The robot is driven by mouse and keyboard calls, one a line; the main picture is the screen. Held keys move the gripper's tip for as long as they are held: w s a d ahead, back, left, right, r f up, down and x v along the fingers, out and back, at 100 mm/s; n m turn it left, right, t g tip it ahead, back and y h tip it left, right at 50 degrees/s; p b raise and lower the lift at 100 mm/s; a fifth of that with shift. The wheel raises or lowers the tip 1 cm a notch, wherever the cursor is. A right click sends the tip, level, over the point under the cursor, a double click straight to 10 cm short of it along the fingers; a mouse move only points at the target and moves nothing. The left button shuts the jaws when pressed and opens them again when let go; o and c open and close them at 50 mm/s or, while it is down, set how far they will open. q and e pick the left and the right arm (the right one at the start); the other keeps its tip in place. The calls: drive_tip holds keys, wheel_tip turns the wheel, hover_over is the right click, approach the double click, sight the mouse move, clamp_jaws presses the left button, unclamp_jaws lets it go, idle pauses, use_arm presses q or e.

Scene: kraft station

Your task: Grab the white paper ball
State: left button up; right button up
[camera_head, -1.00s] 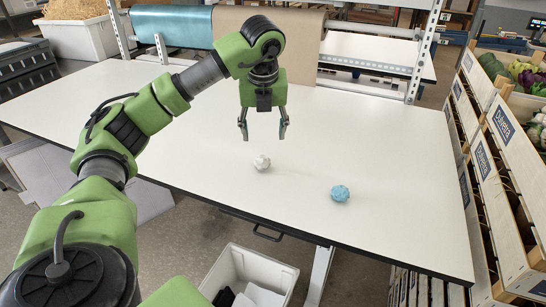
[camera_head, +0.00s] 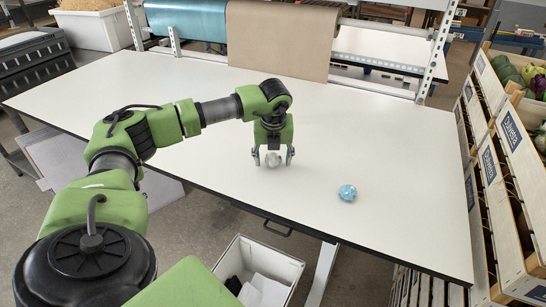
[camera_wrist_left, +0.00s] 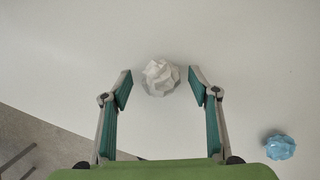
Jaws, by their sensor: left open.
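The white paper ball (camera_head: 273,160) lies on the white table near its front edge. In the left wrist view the white paper ball (camera_wrist_left: 160,77) sits between the tips of my open left gripper (camera_wrist_left: 163,92), with a gap on each side. In the head view my left gripper (camera_head: 273,157) points down, its fingers on either side of the ball. The right gripper is not in view.
A blue paper ball (camera_head: 347,193) lies on the table to the right; it also shows in the left wrist view (camera_wrist_left: 281,147). A white bin (camera_head: 289,266) stands on the floor below the front edge. Wooden crates (camera_head: 508,140) stand at the right. The table's middle (camera_head: 380,135) is clear.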

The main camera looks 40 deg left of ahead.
use_arm(q)
drive_tip(key=shift+f, duration=0.2)
drive_tip(key=c, duration=0.8)
drive_tip(key=shift+r, duration=0.1)
